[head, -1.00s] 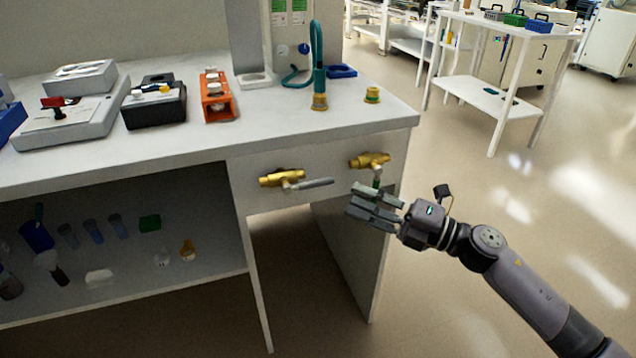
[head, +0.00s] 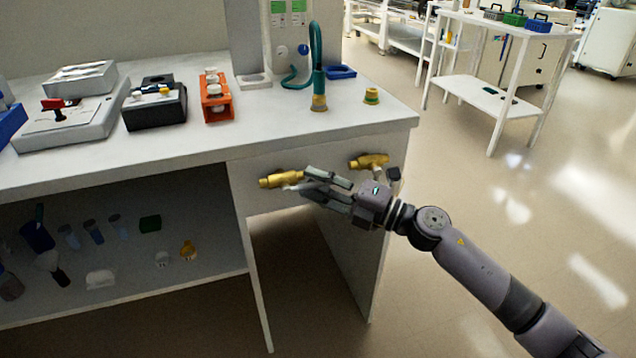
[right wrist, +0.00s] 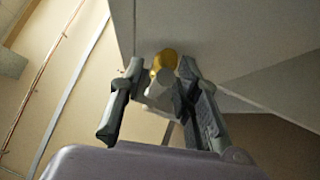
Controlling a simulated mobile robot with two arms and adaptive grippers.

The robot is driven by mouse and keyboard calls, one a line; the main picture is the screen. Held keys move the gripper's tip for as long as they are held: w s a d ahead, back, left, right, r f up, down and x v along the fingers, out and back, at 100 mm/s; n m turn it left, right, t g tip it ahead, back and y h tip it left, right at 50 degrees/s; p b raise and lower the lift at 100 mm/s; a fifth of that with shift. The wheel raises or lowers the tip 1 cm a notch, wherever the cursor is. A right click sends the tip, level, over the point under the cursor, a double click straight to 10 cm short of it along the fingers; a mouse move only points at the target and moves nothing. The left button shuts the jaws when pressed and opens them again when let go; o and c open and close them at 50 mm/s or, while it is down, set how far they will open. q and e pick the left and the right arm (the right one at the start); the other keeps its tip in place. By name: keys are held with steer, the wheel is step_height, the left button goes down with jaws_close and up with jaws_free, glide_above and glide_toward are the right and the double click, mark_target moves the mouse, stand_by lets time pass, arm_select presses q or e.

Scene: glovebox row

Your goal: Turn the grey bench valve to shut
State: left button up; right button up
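The grey bench valve has a brass body (head: 280,179) on the bench's front panel. Its grey lever (head: 293,187) points right along the panel, and most of it is hidden behind my right gripper (head: 308,182). In the right wrist view the gripper (right wrist: 161,72) is open. The brass body (right wrist: 165,60) and part of the grey lever (right wrist: 157,92) show between its two fingers. I cannot tell whether a finger touches the lever. My left gripper is not in view.
A second brass valve (head: 369,161) sits to the right on the same panel, just above my right gripper; its handle is mostly hidden. The bench top (head: 290,122) overhangs both. Open floor (head: 490,225) lies to the right.

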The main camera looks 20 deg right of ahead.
jaws_close()
stand_by(0.6)
